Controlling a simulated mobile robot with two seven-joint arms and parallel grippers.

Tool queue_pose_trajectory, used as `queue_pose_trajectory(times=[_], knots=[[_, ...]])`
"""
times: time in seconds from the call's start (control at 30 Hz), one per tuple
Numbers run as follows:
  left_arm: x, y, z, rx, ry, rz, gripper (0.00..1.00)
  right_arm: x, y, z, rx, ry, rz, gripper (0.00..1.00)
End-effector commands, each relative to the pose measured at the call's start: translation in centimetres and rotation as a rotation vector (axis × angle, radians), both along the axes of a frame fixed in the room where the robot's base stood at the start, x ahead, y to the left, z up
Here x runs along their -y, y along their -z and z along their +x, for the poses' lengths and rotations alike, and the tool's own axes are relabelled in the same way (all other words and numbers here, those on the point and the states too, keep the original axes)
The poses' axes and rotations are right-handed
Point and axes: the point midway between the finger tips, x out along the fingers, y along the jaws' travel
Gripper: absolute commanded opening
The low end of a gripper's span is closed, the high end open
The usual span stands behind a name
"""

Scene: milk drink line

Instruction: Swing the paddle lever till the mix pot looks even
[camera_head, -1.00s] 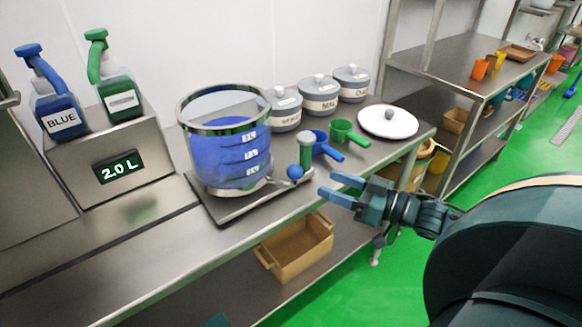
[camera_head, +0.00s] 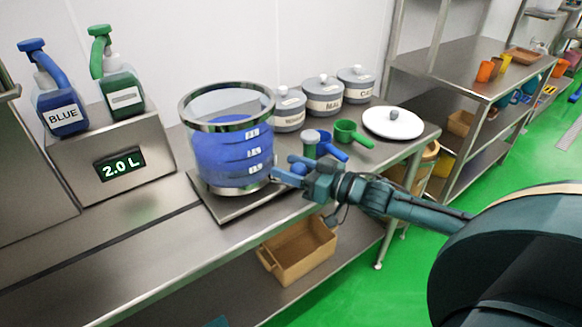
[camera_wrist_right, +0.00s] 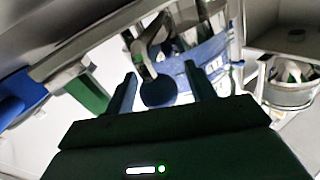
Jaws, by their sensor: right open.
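The mix pot (camera_head: 222,158) is a clear vessel with metal bands on a steel base plate, holding a blue mix that looks mostly uniform from here. The paddle lever's blue ball knob (camera_wrist_right: 158,91) sits between the fingers of my right gripper (camera_wrist_right: 160,82) in the right wrist view, with space on both sides. In the head view my right gripper (camera_head: 284,168) is open at the pot's right side and partly hides the lever. My left gripper is not in view.
A dispenser box (camera_head: 122,160) reading 2.0 L carries blue and green pump bottles at left. A green scoop (camera_head: 348,132), a blue scoop (camera_head: 330,149), several grey lidded canisters and a white lid (camera_head: 392,123) stand right of the pot. A tan bin (camera_head: 300,250) sits below.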

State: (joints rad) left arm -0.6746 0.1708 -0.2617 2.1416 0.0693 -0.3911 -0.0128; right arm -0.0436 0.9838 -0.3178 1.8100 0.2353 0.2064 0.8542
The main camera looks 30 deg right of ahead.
Motion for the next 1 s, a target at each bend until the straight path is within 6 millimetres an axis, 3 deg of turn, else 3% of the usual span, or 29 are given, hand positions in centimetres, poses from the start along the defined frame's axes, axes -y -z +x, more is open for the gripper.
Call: queue_pose_trajectory(times=[0.33, 1.0], knots=[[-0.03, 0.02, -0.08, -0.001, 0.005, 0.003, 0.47, -0.13, 0.02, 0.24, 0.0, 0.0, -0.001, 0.55], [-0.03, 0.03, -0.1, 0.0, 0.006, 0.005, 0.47, -0.12, 0.01, 0.22, 0.0, 0.0, -0.001, 0.0]])
